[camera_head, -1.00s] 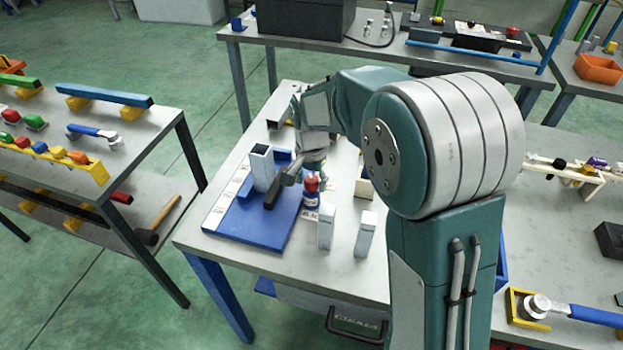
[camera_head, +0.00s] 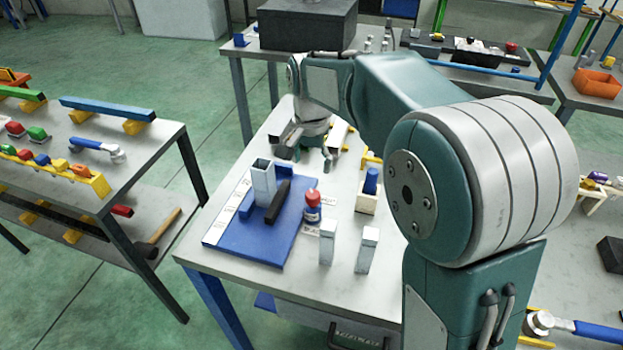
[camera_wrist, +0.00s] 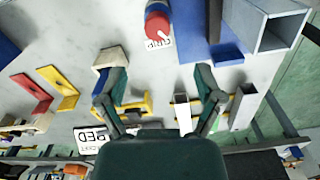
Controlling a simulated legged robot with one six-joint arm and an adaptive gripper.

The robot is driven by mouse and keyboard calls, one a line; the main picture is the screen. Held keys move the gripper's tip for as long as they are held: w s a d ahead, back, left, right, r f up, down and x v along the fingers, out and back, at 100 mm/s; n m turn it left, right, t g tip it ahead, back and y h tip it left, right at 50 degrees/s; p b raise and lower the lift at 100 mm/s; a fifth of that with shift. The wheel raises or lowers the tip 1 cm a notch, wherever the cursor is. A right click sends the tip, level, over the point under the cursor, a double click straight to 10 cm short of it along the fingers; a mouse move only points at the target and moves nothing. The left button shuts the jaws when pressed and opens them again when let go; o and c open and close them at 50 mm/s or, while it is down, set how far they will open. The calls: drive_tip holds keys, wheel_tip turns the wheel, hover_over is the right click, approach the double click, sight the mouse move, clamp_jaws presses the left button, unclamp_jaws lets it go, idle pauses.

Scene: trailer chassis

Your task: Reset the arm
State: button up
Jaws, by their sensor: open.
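My gripper (camera_head: 308,153) is open and empty above the far part of the middle table (camera_head: 330,277). In the wrist view its two fingers are spread apart (camera_wrist: 157,95) with nothing held between them. In the head view it is apart from the blue board (camera_head: 246,243), which carries an upright square metal tube (camera_head: 263,186) and a dark bar (camera_head: 277,202). A red-capped bottle (camera_head: 312,207) stands just right of the board. My arm bends across the right side and hides part of the table.
Two pale blocks (camera_head: 327,245) stand near the front. A wooden holder with a blue piece (camera_head: 371,182) is right of the bottle. A black case (camera_head: 307,25) sits on the back table. A tool table (camera_head: 90,165) is on the left, with floor between.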

drive_tip(key=shift+r, duration=0.9)
